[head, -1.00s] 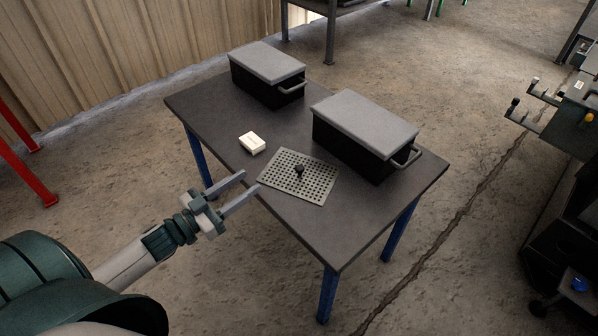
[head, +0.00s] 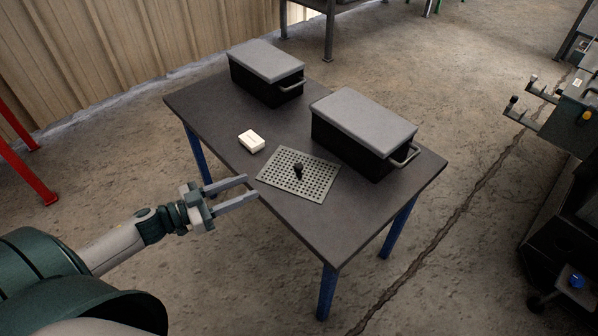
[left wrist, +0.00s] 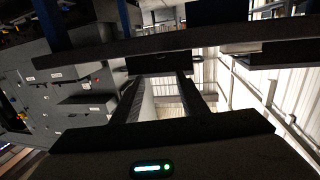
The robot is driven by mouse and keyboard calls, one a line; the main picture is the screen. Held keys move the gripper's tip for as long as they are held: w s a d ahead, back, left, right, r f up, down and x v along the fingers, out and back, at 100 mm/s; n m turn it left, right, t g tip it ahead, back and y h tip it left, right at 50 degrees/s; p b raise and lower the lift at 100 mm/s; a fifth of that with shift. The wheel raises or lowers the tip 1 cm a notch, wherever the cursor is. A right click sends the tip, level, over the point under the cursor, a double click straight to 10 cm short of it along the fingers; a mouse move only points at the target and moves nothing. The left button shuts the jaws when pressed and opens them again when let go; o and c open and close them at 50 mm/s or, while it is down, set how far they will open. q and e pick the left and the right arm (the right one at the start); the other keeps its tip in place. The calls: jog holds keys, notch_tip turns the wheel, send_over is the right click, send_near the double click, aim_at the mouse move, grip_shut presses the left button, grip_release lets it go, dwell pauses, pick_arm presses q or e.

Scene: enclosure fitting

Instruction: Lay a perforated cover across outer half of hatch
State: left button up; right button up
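The perforated cover (head: 316,184) is a flat grey plate full of small holes, with a dark upright knob (head: 298,171) near its middle. It lies flat near the front edge of the dark table. My left gripper (head: 251,187) is open and empty, just off the table's front edge and left of the cover, apart from it. Its two spread fingers also show in the left wrist view (left wrist: 160,88), below a dark horizontal slab, with nothing between them. My right gripper is not in view. I cannot make out a hatch with certainty.
A small cream block (head: 251,141) lies behind the cover. Two dark boxes with grey lids, a nearer one (head: 363,121) and a farther one (head: 266,62), stand on the table (head: 350,222). A dark machine (head: 575,115) with projecting arms stands at right. Open floor lies between.

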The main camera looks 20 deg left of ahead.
pick_arm(q)
send_near(295, 168)
jog(key=x, duration=0.3)
jog(key=shift+w+d+r, duration=0.25)
jog(key=shift+d+r, duration=0.05)
jog(key=shift+d, duration=0.1)
jog(key=shift+w, duration=0.1)
jog(key=shift+x, duration=2.6)
jog(key=shift+f, duration=0.2)
grip_shut()
jog(key=shift+r, duration=0.1)
